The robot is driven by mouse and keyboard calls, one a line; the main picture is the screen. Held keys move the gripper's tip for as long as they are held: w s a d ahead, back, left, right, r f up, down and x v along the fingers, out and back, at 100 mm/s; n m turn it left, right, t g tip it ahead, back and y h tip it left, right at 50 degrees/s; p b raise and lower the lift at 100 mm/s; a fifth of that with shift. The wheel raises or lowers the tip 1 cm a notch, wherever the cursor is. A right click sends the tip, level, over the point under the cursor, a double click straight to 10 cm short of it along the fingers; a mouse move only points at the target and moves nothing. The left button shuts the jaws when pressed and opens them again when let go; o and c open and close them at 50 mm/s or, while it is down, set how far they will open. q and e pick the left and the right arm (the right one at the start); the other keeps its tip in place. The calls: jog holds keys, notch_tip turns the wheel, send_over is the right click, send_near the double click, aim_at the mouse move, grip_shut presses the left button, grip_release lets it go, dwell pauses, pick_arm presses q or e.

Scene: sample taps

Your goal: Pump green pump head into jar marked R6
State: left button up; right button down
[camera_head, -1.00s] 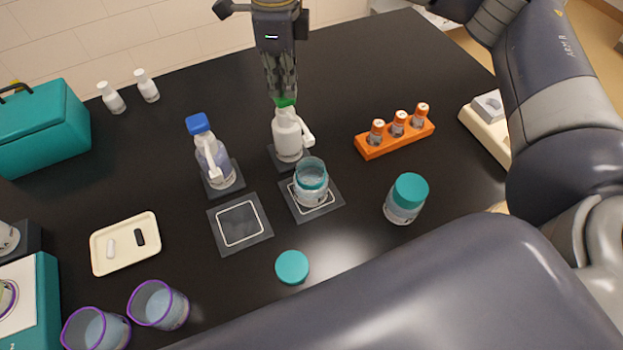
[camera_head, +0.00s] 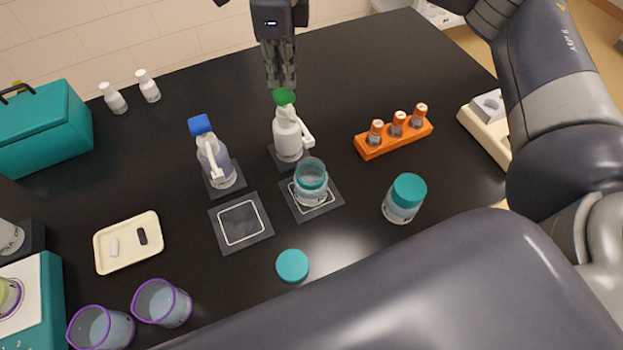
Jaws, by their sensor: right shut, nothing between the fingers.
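The green pump head (camera_head: 284,97) sits on top of a white bottle (camera_head: 287,137) standing on a dark pad at the table's middle. Its spout points to the lower right, toward an open jar (camera_head: 311,181) with a teal rim. That jar stands on a white-outlined square pad (camera_head: 327,205) in front of the bottle; its marking is too small to read. My right gripper (camera_head: 282,82) is shut and empty, with its fingertips just above the green pump head and apart from it. My left gripper is not in view.
A blue-headed pump bottle (camera_head: 213,160) stands left of the white one. An empty pad (camera_head: 240,222), a loose teal lid (camera_head: 292,265), a closed teal-lidded jar (camera_head: 404,198) and an orange vial rack (camera_head: 394,136) surround the open jar. My arm covers the lower right.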

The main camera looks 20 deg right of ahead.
aim_at(284, 93)
jog(key=shift+f, duration=0.1)
jog(key=shift+f+b, duration=1.35)
jog(key=shift+f, duration=0.2)
jog(key=shift+r+p, duration=0.8)
jog(key=shift+r, duration=0.85)
jog(key=shift+r, duration=0.1)
jog(key=shift+r+p, duration=1.65)
jog(key=shift+r, duration=1.25)
